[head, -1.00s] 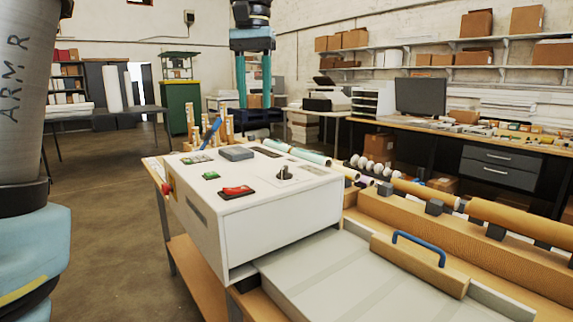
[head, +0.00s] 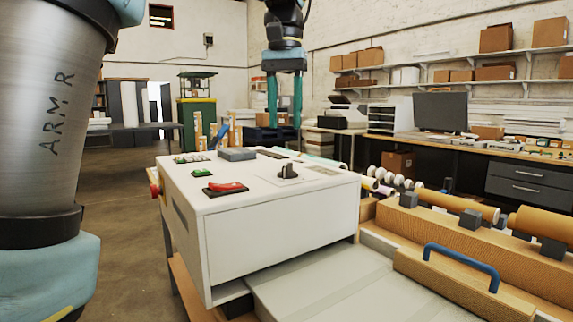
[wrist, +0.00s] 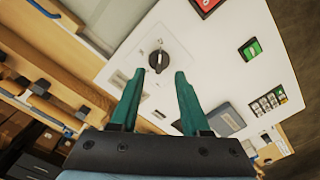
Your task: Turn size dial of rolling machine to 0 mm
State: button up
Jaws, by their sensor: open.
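The rolling machine (head: 280,230) is a white box with controls on its top. Its size dial (head: 288,171) is a small black knob on a pale plate near the right front of the top. In the wrist view the dial (wrist: 159,61) lies just beyond the fingertips, near the line between them. My gripper (head: 285,124) is open and empty, its teal fingers pointing down above the machine top; it also shows in the wrist view (wrist: 158,82). The dial stands apart from the fingers. The scale marks are too small to read.
A red switch (head: 226,187), a green button (head: 201,173) and a grey box (head: 237,154) sit on the machine top near the dial. A wooden block with a blue handle (head: 462,262) lies at the front right. The air around the dial is clear.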

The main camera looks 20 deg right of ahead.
aim_at(285, 166)
notch_tip(285, 166, down, 9)
jog(key=shift+f, duration=0.1)
dwell(0.3)
grip_shut()
dwell(0.5)
